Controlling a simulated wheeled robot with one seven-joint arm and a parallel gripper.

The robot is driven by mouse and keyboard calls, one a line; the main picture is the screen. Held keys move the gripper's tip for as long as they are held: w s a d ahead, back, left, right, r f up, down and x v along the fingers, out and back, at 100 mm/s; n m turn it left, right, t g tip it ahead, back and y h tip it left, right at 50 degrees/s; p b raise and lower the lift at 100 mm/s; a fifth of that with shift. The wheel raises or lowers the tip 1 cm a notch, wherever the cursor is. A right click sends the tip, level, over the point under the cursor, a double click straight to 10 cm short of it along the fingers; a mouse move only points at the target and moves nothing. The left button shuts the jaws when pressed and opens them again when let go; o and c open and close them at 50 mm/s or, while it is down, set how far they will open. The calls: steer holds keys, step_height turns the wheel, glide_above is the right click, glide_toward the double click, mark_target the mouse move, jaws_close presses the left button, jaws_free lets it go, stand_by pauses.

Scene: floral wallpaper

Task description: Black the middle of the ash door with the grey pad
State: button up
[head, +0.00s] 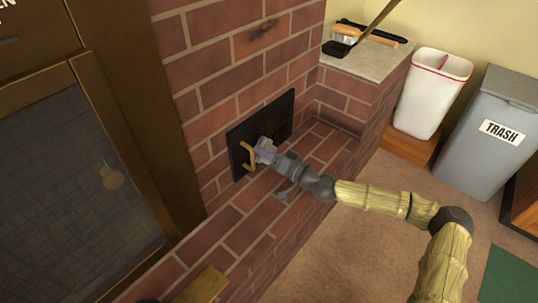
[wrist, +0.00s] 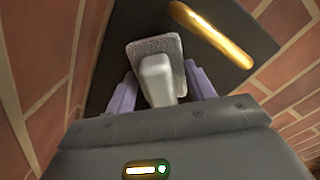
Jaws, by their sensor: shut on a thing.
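The ash door (head: 284,112) is a dark, nearly black panel set in the brick wall, with a curved brass handle (head: 249,158) on its left part. In the wrist view the door (wrist: 130,18) fills the background and its handle (wrist: 210,33) lies right of the pad. My gripper (head: 266,152) is in front of the door's middle, just right of the handle. Its lavender fingers (wrist: 161,85) are shut on the pale grip of the grey pad (wrist: 137,52). The pad's flat, speckled plate faces the door. I cannot tell whether it touches. The door behind the pad is hidden.
A brick ledge (head: 225,215) runs below the door. A brick counter (head: 365,62) at the back right holds a black pan and a brush. A white bin (head: 430,95) and a grey trash bin (head: 487,120) stand right. A framed dark glass door (head: 70,190) is left.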

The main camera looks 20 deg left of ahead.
mark_target(273, 135)
steer(key=shift+w+a, duration=0.1)
steer(key=shift+a, duration=0.15)
steer(key=shift+w+d+f+b, duration=0.1)
steer(key=shift+w+d+b, duration=0.2)
steer(key=shift+w+b, duration=0.3)
steer(key=shift+w+d+b, duration=0.3)
steer(key=shift+w+b, duration=0.05)
steer(key=shift+w, duration=0.3)
steer(key=shift+w+d, duration=0.25)
steer(key=shift+w, duration=0.2)
steer(key=shift+w+d+b, duration=0.2)
steer(key=shift+w+b, duration=0.3)
steer(key=shift+b, duration=0.05)
steer(key=shift+w+d+b, duration=0.2)
steer(key=shift+w+b, duration=0.3)
steer(key=shift+w+d+b, duration=0.25)
steer(key=shift+w+b, duration=0.2)
steer(key=shift+w, duration=0.35)
